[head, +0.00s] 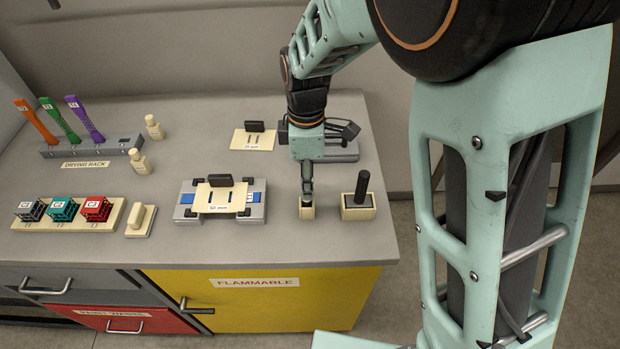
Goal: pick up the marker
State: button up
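A dark upright stick (362,187) stands in a cream block (357,208) near the right edge of the bench; it may be the marker, but no label shows. My gripper (307,197) points straight down just left of it, apart from the stick. Its fingertips are at the top of a small cream object (307,212) on the bench. I cannot tell whether they touch or grip it. The fingers are seen narrow and edge-on, so the gap between them is hidden, as is anything between them.
A grey device with a cream plate (220,200) lies left of my gripper. A second grey device (335,152) stands behind it. Further left are a drying rack (90,147), small bottles (140,162), coloured cubes on a tray (110,215) and a cream block (141,221). The bench front is clear.

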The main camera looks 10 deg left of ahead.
notch_tip(320, 180, down, 2)
jog(key=c, duration=0.9)
jog(key=shift+r, duration=0.15)
jog(key=shift+c, duration=0.2)
